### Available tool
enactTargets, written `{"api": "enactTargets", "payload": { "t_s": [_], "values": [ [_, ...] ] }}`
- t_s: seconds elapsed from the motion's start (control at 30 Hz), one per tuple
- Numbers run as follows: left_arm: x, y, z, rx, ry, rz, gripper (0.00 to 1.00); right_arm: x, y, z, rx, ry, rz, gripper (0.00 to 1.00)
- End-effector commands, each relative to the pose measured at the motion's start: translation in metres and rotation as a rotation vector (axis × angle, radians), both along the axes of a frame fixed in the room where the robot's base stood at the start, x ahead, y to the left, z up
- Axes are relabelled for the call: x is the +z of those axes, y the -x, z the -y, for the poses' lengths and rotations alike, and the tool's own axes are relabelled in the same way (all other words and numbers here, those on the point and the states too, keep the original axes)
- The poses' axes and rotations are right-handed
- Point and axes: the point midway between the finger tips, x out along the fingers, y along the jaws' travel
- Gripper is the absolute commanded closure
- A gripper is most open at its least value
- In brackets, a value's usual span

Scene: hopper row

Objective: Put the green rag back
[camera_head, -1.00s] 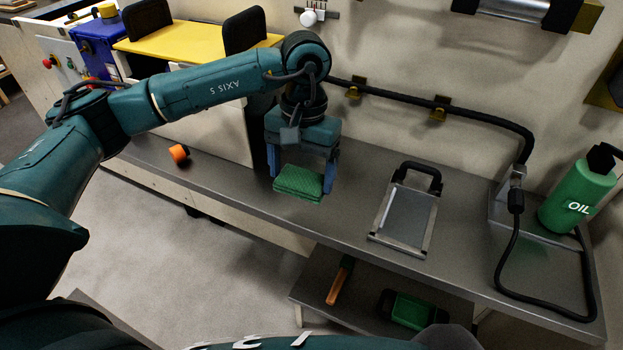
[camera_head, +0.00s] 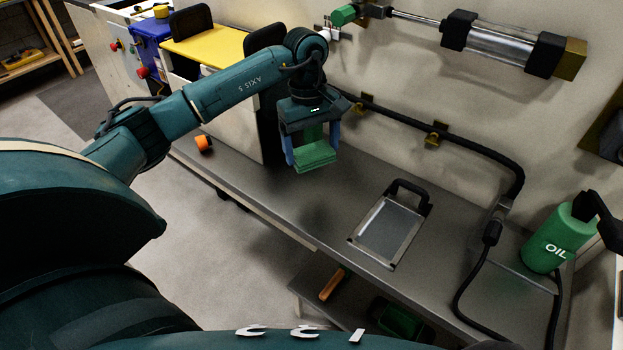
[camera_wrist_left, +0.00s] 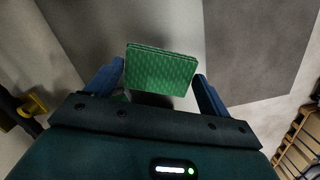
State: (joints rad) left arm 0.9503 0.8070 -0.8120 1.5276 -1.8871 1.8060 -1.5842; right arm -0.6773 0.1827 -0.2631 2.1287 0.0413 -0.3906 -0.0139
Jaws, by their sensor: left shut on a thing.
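The green rag (camera_head: 314,157) is a folded, textured pad. My left gripper (camera_head: 313,160) is shut on it and holds it above the grey metal bench (camera_head: 262,185). In the left wrist view the rag (camera_wrist_left: 160,70) spans between the two blue fingers (camera_wrist_left: 155,88), and its folded layers show at the top edge. I cannot tell how far it hangs above the bench. My right gripper is not in view.
A framed tray with a black handle (camera_head: 386,229) lies right of the rag. A green oil bottle (camera_head: 555,240) and a black hose (camera_head: 470,158) are further right. An orange-capped thing (camera_head: 203,143) is left. A lower shelf holds an orange-handled tool (camera_head: 332,284) and a green thing (camera_head: 398,320).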

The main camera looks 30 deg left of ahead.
Motion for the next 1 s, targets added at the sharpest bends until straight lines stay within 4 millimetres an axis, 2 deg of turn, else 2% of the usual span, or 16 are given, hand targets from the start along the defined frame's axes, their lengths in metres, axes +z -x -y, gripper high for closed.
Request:
{"api": "enactTargets", "payload": {
  "t_s": [0.1,0.3,0.53,0.7,1.0],
  "values": [
    [-0.015,-0.001,-0.010,0.081,-0.001,-0.012,0.45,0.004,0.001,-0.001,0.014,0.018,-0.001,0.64],
    [-0.052,-0.001,-0.010,0.081,-0.002,-0.010,0.45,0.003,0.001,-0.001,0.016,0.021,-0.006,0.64],
    [-0.070,-0.001,-0.010,0.079,-0.002,-0.008,0.45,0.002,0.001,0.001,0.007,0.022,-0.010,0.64],
    [-0.095,-0.001,-0.009,0.079,0.000,-0.009,0.45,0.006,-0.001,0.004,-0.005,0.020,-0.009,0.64],
    [-0.100,-0.002,-0.010,0.077,-0.001,-0.005,0.45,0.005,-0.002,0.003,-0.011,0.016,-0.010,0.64]
  ]
}}
